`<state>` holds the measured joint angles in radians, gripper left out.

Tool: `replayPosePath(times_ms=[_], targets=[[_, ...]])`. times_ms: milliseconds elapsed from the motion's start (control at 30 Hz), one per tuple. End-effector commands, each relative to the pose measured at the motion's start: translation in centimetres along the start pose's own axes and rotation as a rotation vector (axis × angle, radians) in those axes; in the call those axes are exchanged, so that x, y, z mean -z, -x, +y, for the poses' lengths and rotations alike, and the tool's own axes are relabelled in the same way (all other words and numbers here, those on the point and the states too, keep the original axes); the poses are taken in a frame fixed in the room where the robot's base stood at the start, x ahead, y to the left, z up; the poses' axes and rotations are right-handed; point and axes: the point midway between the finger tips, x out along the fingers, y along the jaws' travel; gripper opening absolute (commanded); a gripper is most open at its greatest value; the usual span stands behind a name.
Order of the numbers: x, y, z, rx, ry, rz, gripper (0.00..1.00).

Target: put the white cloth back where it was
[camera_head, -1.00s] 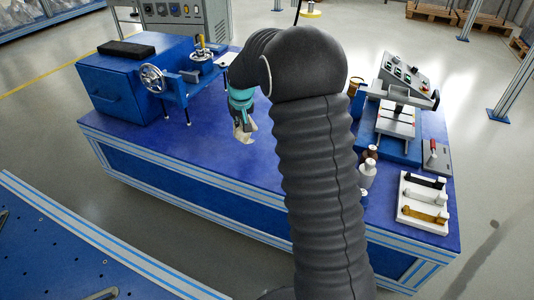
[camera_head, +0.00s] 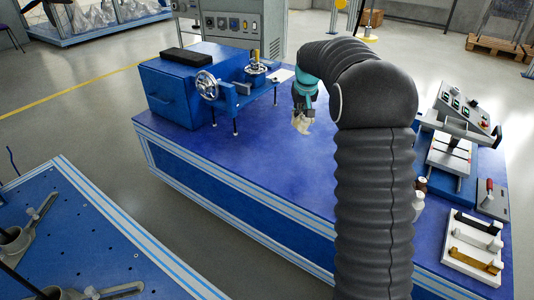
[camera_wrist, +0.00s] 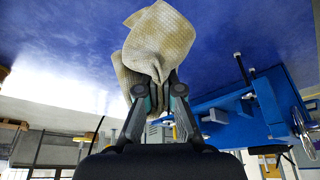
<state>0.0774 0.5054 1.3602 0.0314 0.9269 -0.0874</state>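The white cloth (camera_wrist: 158,42) hangs bunched in my gripper (camera_wrist: 158,90) in the wrist view, looking cream and woven. The fingers are shut on it, and part of the cloth hides the fingertips. In the head view the cloth (camera_head: 302,125) shows small below my gripper (camera_head: 303,112), above the blue tabletop (camera_head: 240,150). I cannot tell exactly how far it is from the surface.
A blue machine with a handwheel (camera_head: 208,85) stands on the table's left part. A grey control panel (camera_head: 463,112), bottles (camera_head: 418,205) and a white rack (camera_head: 472,242) are at the right. A perforated blue table (camera_head: 90,245) is at lower left. The tabletop's middle is clear.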

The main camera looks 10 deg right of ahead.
Motion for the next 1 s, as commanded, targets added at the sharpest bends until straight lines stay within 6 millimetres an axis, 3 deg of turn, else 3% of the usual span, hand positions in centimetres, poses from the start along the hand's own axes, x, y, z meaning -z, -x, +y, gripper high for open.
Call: replayPosePath(times_ms=[167, 867, 1000], targets=[[0.2, -1.1, -1.3, 0.002, 0.007, -0.002, 0.0], [2.3, -8.4, -10.3, 0.002, 0.007, -0.002, 0.0], [1.7, -10.2, -10.3, 0.001, 0.003, -0.003, 0.0]])
